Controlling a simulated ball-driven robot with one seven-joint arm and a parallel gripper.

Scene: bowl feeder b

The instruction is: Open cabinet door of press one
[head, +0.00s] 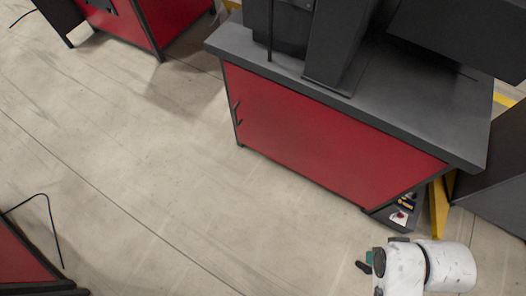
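The press (310,40) is a dark grey machine standing on a grey-topped cabinet (420,95) at the upper right. The cabinet's red door (320,135) faces the open floor and looks shut. A small dark handle (236,112) is on the door near its left edge. My white arm is at the bottom right, in front of the cabinet's right end and well away from the handle. A small dark part beside the arm (364,267) may belong to my gripper. Its fingers cannot be made out, and I see nothing held.
A low dark tray or drawer with small items (400,212) sticks out by the cabinet's right end, beside a yellow post (439,208). Other red cabinets stand at the upper left (125,22) and lower left (18,262). The floor (150,160) between is clear.

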